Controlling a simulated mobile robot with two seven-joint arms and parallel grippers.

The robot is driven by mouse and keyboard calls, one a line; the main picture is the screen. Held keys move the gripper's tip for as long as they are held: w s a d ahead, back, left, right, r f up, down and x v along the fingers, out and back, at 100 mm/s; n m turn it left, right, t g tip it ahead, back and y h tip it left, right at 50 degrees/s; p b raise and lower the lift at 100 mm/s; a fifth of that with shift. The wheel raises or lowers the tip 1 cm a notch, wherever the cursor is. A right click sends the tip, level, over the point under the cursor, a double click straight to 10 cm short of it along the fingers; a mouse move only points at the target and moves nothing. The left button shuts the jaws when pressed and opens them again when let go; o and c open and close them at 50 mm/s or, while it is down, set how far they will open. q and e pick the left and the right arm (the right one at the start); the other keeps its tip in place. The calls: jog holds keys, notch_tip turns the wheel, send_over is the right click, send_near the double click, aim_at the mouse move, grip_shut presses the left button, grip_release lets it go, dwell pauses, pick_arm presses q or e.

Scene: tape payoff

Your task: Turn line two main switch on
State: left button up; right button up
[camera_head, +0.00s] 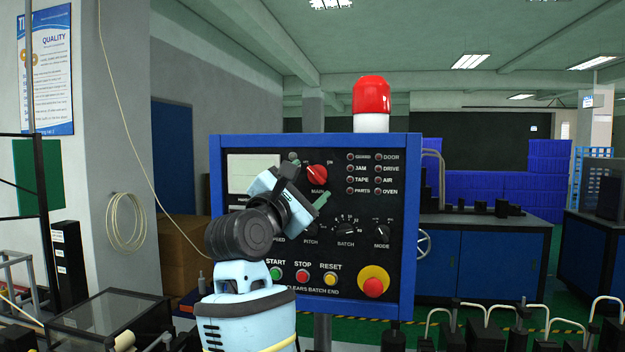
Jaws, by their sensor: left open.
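The control panel (402,220) has a blue frame and a black face. Its main switch (317,174) is a red rotary knob labelled MAIN, near the top middle, with small position marks around it. I cannot tell surely which mark it points to. My left gripper (308,178) is open in front of the panel. One finger is at the upper left of the red knob, the other just below it. The knob shows between and beyond the fingertips; contact is not clear. My left arm hides part of the panel's left side. My right gripper is not in view.
A red beacon (371,95) tops the panel. Lower down are a green start button (276,273), a red stop button (303,276), a yellow reset button (330,279) and a red emergency stop (373,287). Batch (346,230) and mode (382,232) knobs sit below the main switch.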

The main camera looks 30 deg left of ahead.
aim_at(317, 175)
pick_arm(q)
jog(key=shift+x, duration=1.35)
jog(key=shift+r, duration=0.1)
jog(key=c, duration=1)
